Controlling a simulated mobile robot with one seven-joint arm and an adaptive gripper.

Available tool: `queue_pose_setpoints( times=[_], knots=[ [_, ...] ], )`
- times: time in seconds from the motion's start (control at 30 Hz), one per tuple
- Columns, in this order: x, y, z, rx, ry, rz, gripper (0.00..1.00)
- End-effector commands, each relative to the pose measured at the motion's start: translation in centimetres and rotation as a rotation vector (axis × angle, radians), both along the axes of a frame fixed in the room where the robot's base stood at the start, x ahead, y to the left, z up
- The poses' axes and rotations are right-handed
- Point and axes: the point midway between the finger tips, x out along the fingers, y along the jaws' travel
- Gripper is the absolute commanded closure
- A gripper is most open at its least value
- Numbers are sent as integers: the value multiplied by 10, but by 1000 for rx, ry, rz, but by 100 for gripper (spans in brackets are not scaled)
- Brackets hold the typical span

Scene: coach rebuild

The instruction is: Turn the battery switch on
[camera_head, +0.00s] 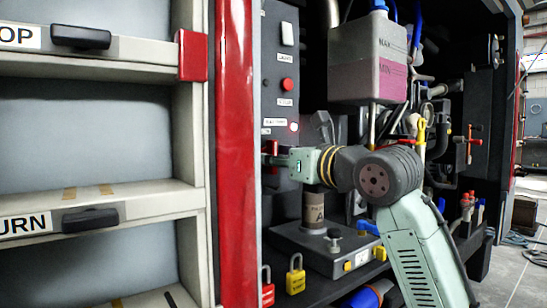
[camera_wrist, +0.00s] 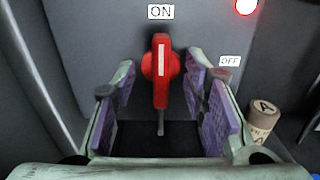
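The battery switch (camera_wrist: 161,66) is a red rotary knob with a long handle and a pale stripe, on the grey panel. In the wrist view its handle stands upright, in line with the ON label (camera_wrist: 160,12) above; the OFF label (camera_wrist: 229,61) is to the right. My gripper (camera_wrist: 160,82) is open, its purple-padded fingers on either side of the handle with gaps on both sides. In the head view my gripper (camera_head: 274,158) is at the panel, and a little red of the switch (camera_head: 269,147) shows; the rest is hidden.
A round indicator light (camera_head: 293,127) and a red button (camera_head: 286,84) sit on the panel above. A brown cylinder marked A (camera_head: 314,211) stands below my gripper. A red post (camera_head: 236,150) stands close on the left.

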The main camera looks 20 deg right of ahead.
Motion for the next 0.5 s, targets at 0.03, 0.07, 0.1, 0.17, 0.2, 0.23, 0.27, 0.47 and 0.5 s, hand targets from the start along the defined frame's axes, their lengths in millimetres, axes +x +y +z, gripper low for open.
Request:
queue_pose_setpoints(
  times=[0.03,0.07,0.1,0.17,0.2,0.23,0.27,0.47,0.5],
  knots=[
    [0,0,0,0,0,-1,60],
    [0,0,0,1,0,-1,60],
    [0,0,0,1,1,-1,60],
    [0,-1,0,1,1,-1,60],
    [-1,-1,0,1,0,-1,60],
    [-2,-1,0,1,0,-1,60],
    [-3,-2,0,1,0,-1,60],
    [-21,-9,0,1,0,-3,60],
    [-25,-11,-1,1,0,-3,60]
  ],
)
